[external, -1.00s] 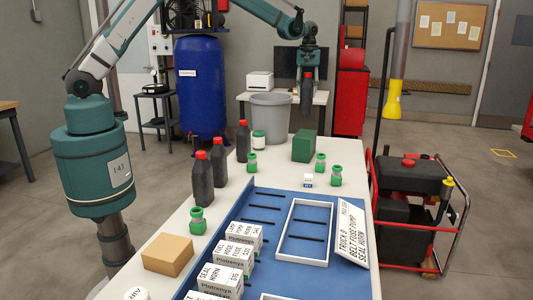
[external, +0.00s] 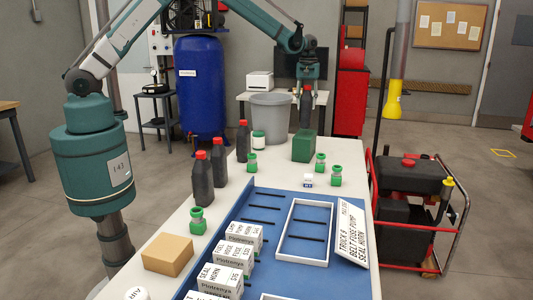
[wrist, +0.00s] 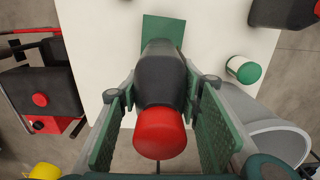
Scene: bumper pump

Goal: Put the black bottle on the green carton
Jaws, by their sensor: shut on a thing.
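My gripper (external: 308,88) is shut on a black bottle with a red cap (external: 306,108). The bottle hangs roughly upright over the far part of the table, its base close to the top of the green carton (external: 304,148). I cannot tell whether they touch. In the wrist view the bottle (wrist: 163,80) sits between the two finger pads (wrist: 160,122), its red cap towards the camera. The green carton (wrist: 163,28) shows beyond it, partly hidden by the bottle.
Several other black bottles (external: 202,180) stand on the table's left side. A blue tray (external: 262,200) lies nearer.

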